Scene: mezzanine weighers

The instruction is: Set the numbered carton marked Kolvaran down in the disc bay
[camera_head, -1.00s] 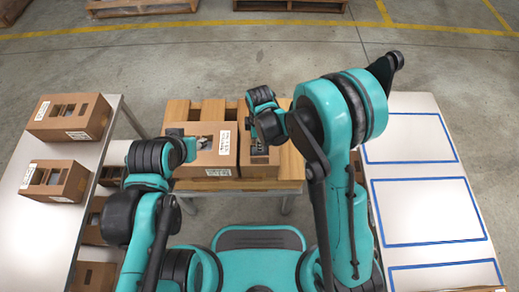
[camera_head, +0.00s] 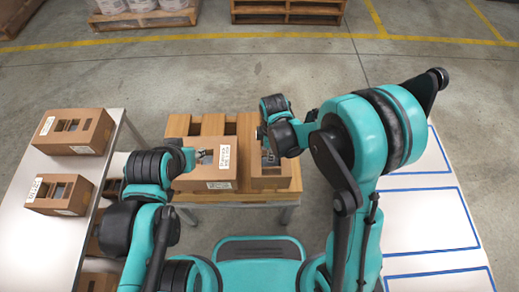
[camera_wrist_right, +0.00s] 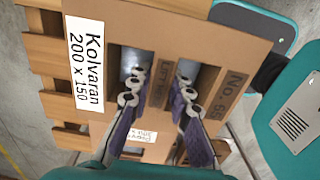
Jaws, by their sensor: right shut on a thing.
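The Kolvaran carton (camera_wrist_right: 150,40) is brown, with a white "Kolvaran 200 x 150" label and two slots beside a "LIFT HERE" bar. It also shows in the head view (camera_head: 270,182), at the right end of the wooden stand. My right gripper (camera_wrist_right: 157,88) reaches into both slots and is shut on the bar; whether the carton is clear of the stand I cannot tell. My left gripper (camera_head: 203,156) is over a neighbouring carton (camera_head: 207,178), its jaws unclear. Blue-outlined bays (camera_head: 430,218) lie on the right table; no disc mark shows, and my right arm covers part.
Two cartons (camera_head: 75,132) (camera_head: 60,194) stand on the left table (camera_head: 28,235). The wooden stand (camera_head: 245,125) has slats at its far side. The visible blue-outlined bays are empty. Pallets (camera_head: 287,10) lie on the floor beyond.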

